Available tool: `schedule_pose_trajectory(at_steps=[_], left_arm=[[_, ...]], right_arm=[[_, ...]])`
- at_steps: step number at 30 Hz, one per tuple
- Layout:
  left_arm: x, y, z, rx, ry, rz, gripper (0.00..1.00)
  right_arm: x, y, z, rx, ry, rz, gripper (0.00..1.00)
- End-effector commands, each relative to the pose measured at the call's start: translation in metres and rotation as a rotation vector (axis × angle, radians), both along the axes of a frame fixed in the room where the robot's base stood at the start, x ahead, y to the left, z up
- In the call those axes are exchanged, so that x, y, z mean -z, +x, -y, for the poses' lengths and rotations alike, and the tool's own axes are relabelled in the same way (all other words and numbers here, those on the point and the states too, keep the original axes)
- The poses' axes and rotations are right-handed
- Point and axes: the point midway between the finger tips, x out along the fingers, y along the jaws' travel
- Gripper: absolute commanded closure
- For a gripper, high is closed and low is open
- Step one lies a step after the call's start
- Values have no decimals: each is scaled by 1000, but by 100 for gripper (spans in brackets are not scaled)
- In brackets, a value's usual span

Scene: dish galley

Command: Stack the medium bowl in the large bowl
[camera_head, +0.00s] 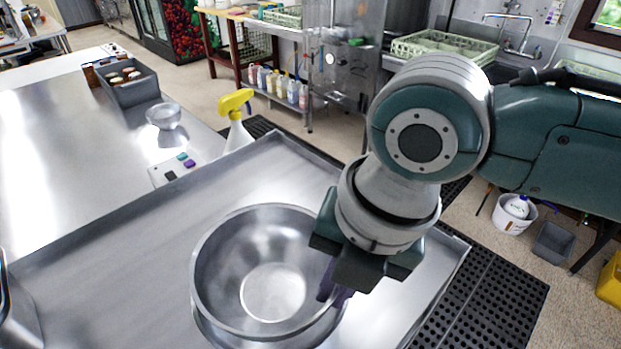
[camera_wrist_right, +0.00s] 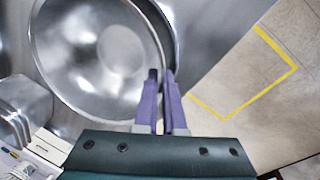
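A shiny metal bowl (camera_head: 222,262), which I take as the medium bowl, sits in or just above another metal bowl (camera_head: 215,333), the large one. Only a strip of the lower bowl shows, and I cannot tell whether the two touch. My right gripper (camera_head: 337,292) is at the right side of the upper bowl, with its purple fingers close together at the rim. In the wrist view the fingers (camera_wrist_right: 161,90) pinch the upper bowl's rim (camera_wrist_right: 100,60), and an outer curved edge (camera_wrist_right: 174,45) shows behind. My left gripper is not in view.
The bowls are over a metal tabletop (camera_head: 130,250) with raised edges. Behind it are a spray bottle (camera_head: 237,125), a small bowl (camera_head: 164,116) and a grey bin (camera_head: 131,86). A shiny metal object (camera_head: 18,325) is cut off at lower left. The tabletop left of the bowls is clear.

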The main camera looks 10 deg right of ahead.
Motion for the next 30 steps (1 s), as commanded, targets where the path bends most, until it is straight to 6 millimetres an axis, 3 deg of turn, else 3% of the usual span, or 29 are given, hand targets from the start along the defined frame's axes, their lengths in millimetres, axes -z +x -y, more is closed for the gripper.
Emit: schedule_pose_trajectory(at_steps=[1,9,20,30], left_arm=[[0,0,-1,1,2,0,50],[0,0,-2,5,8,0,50],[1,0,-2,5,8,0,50],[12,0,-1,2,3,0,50]], right_arm=[[0,0,0,0,1,0,88],[0,0,0,0,1,0,58],[-8,0,1,-1,2,2,58],[-69,-5,13,-1,1,7,58]])
